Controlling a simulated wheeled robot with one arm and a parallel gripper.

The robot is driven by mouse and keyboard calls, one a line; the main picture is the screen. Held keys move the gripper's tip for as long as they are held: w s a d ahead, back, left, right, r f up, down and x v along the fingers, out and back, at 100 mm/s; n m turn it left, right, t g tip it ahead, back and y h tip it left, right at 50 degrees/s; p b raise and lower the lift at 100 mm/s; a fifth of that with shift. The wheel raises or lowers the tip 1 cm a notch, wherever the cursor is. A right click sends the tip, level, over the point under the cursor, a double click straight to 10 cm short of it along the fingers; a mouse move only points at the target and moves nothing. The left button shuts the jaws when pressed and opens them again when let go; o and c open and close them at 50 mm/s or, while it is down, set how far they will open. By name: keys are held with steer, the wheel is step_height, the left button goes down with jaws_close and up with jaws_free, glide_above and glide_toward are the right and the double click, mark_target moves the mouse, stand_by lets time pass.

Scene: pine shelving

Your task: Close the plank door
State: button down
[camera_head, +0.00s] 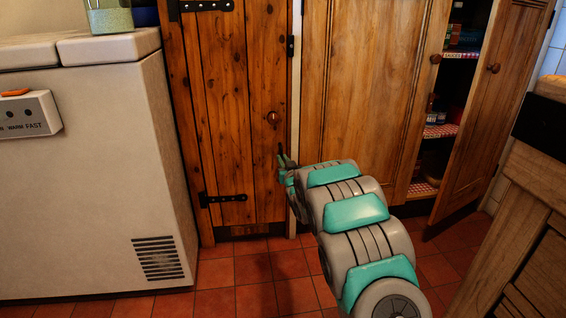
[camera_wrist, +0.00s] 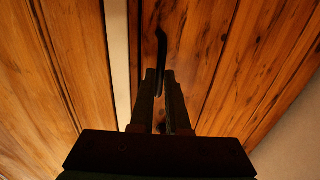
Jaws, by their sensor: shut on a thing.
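The plank door (camera_head: 238,110) is reddish-brown wood with black strap hinges on its left side, and stands left of centre in the head view. It looks flush or nearly flush with its frame; I cannot tell whether a small gap remains. A dark handle (camera_wrist: 161,45) rises from between my fingertips in the wrist view, in front of the planks (camera_wrist: 190,50). My gripper (camera_wrist: 160,78) is shut on this handle. In the head view my gripper (camera_head: 285,163) is at the door's right edge, and my arm hides part of the lower right.
A large pale chest freezer (camera_head: 90,180) stands left of the door. To the right is a pine cupboard (camera_head: 355,90) whose right door (camera_head: 490,110) hangs open, showing shelves. A wooden counter (camera_head: 535,190) is at the far right. The red tile floor (camera_head: 265,268) is clear in front.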

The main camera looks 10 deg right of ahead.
steer(key=shift+w+d, duration=0.25)
steer(key=shift+w, duration=0.55)
steer(key=c, duration=0.9)
jaws_free()
steer(key=shift+d, duration=0.1)
steer(key=s, duration=0.7)
steer(key=shift+s+d+p, duration=0.35)
steer(key=shift+p, duration=0.1)
